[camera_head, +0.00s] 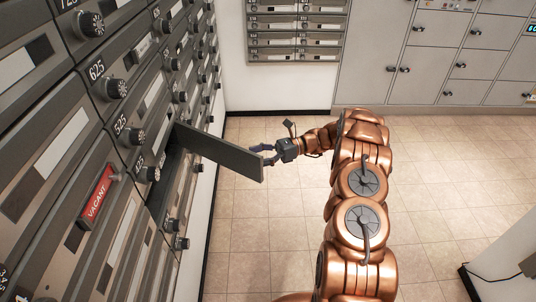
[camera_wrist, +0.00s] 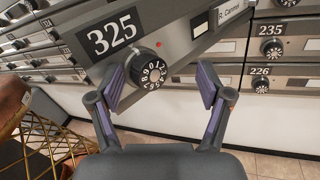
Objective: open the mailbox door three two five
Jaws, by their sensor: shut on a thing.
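The mailbox door 325 (camera_wrist: 180,35) stands swung out from the left wall of mailboxes. In the head view its dark back side (camera_head: 220,152) shows as a flat panel jutting into the room. The number plate, a red dot and a name label show on its front in the wrist view. Its round number dial (camera_wrist: 151,72) lies between the two fingers of my gripper (camera_wrist: 161,80). In the head view my gripper (camera_head: 269,154) is at the door's free end, shut on the dial. The dial is hidden there behind the panel.
Other mailboxes, including 525 (camera_head: 125,130) and a red VACANT plate (camera_head: 97,197), line the left wall with protruding dials. More mailboxes (camera_head: 297,30) and grey lockers (camera_head: 440,55) stand at the back. The tiled floor (camera_head: 255,240) is clear around the open door.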

